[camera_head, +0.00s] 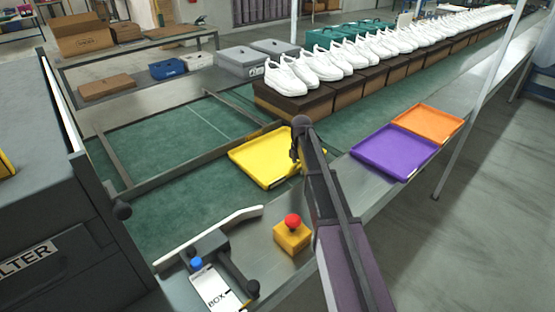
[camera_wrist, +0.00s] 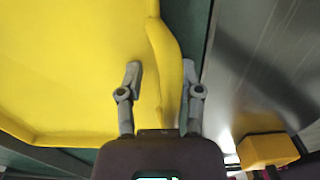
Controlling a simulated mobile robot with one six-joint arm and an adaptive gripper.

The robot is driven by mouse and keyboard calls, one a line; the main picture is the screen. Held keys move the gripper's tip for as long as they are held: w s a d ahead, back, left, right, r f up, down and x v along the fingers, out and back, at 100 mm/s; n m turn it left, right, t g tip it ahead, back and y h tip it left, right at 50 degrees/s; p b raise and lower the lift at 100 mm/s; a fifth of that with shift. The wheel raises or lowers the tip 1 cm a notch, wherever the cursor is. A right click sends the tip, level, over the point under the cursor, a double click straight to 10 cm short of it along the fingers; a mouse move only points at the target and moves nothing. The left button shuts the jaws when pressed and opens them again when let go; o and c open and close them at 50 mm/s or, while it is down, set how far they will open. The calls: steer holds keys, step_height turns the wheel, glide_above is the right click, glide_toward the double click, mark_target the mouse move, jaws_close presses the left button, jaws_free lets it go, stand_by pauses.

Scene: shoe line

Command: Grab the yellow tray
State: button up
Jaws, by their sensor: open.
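The yellow tray (camera_head: 258,158) lies on the green belt near the middle of the head view, with its right edge partly behind my arm. In the wrist view the yellow tray (camera_wrist: 75,75) fills the left side. My gripper (camera_wrist: 160,82) is open there, with one finger over the tray's inside and the other just outside its raised rim. The rim shows between the two fingers. I cannot tell whether either finger touches it. In the head view my gripper (camera_head: 295,155) is at the tray's right side, mostly hidden by my arm.
Purple (camera_head: 393,152) and orange (camera_head: 428,123) trays lie on the metal ledge to the right. A yellow box with a red button (camera_head: 292,234) stands near the arm. White shoes on brown boxes (camera_head: 290,98) line the belt behind. A metal guide rail (camera_head: 180,172) crosses the belt at left.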

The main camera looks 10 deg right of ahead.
steer(key=shift+c, duration=0.2)
stand_by(0.3)
jaws_close()
steer(key=shift+r, duration=0.25)
step_height(320, 180, up, 10)
steer(key=p, duration=1)
steer(key=shift+f, duration=0.2)
stand_by(0.5)
